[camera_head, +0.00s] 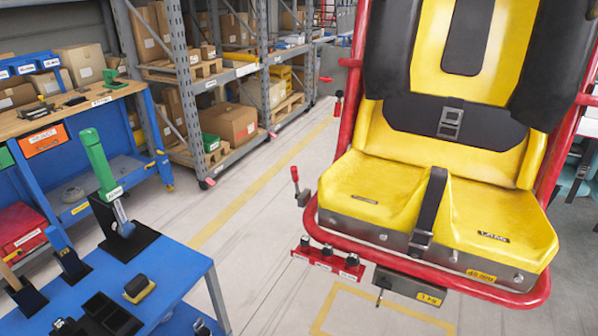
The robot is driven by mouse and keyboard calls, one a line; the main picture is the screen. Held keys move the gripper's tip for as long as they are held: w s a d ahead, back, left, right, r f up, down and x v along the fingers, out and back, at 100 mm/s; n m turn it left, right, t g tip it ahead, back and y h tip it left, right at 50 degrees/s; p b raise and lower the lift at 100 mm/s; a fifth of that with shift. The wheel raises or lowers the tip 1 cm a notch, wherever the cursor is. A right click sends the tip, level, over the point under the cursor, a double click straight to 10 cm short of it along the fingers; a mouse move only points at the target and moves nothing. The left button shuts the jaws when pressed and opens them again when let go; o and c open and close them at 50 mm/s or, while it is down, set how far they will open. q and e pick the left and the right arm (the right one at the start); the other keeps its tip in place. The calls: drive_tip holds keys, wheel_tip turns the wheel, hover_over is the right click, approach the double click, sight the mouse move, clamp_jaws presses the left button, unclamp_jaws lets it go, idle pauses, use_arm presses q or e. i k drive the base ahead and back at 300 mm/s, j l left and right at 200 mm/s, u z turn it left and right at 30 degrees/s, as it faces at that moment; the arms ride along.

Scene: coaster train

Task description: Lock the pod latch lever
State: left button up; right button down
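The pod is a yellow double seat (375,178) in a red tubular frame (345,248), at the right. A small lever with a red handle (295,174) stands roughly upright on a dark bracket at the left side of the pod frame. Another small red-handled part (338,104) hangs by the left upright of the frame. No label shows which one is the latch lever. A buckle (450,123) sits on the dark lap belt. Neither of my grippers is in view.
A blue table (172,282) at lower left holds a green-handled tool (97,160) in a black stand and black holders. A red bar with several black knobs (328,258) juts from the pod's lower front. Shelving with boxes stands behind. The floor (255,255) between table and pod is clear.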

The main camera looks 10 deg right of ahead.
sight(294, 171)
drive_tip(key=i+l+u, duration=0.15)
drive_tip(key=l+u, duration=0.2)
drive_tip(key=l, duration=0.85)
drive_tip(key=l+u, duration=0.35)
drive_tip(key=l, duration=0.8)
